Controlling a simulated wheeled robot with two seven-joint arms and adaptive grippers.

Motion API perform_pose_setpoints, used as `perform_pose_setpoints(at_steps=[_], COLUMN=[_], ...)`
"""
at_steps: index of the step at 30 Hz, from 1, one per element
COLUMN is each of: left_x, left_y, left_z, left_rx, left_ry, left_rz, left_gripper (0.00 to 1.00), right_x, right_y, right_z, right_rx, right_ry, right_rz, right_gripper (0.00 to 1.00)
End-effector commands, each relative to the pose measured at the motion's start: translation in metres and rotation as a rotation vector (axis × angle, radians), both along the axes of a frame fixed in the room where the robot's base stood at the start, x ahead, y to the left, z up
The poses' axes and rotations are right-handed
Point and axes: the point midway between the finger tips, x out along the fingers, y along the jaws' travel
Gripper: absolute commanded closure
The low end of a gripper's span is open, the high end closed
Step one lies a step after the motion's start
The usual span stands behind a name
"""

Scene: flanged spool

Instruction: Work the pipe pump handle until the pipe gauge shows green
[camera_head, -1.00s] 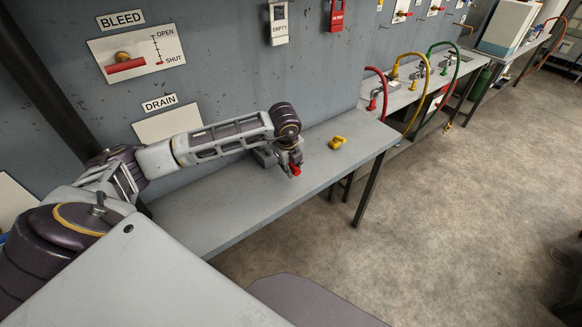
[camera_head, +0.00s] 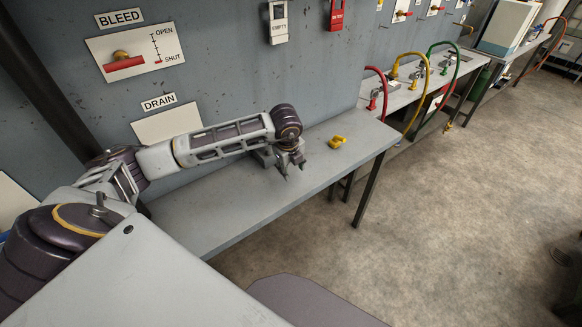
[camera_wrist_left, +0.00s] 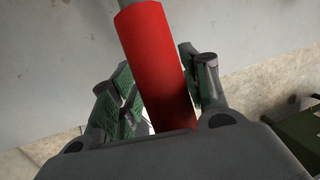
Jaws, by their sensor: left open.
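The pump handle has a red cylindrical grip (camera_wrist_left: 158,62) on a grey rod (camera_wrist_left: 128,3). In the left wrist view the grip lies between my left gripper's (camera_wrist_left: 160,90) two green-padded fingers. A gap shows on the right side of the grip; whether the left finger touches it I cannot tell. My left gripper (camera_head: 294,170) is open, above the grey bench (camera_head: 230,215) in the head view, where the handle is hidden. My right gripper is out of view. No pipe gauge can be made out.
A yellow object (camera_head: 338,142) lies on the bench right of my gripper. The wall behind holds a BLEED panel (camera_head: 136,52) and a DRAIN sign (camera_head: 159,103). Red, yellow and green hoses rise farther right. The floor (camera_head: 460,220) at right is open.

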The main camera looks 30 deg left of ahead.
Motion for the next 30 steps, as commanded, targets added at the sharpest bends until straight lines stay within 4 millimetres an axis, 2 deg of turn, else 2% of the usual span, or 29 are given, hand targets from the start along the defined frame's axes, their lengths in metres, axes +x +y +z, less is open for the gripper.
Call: perform_pose_setpoints(at_steps=[8, 14, 30], left_x=[-0.001, -0.005, -0.024], left_y=[0.0, -0.002, -0.009], left_z=[0.003, 0.018, 0.093], left_rx=[0.001, -0.001, 0.001], left_ry=[0.002, 0.002, 0.002], left_rz=[0.0, -0.002, -0.005], left_gripper=[0.54, 0.54, 0.54], right_x=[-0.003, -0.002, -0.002], right_y=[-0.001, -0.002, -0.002], right_z=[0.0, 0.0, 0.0], right_rx=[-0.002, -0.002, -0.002], right_ry=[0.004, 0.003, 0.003], right_rz=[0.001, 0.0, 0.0], right_gripper=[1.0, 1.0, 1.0])
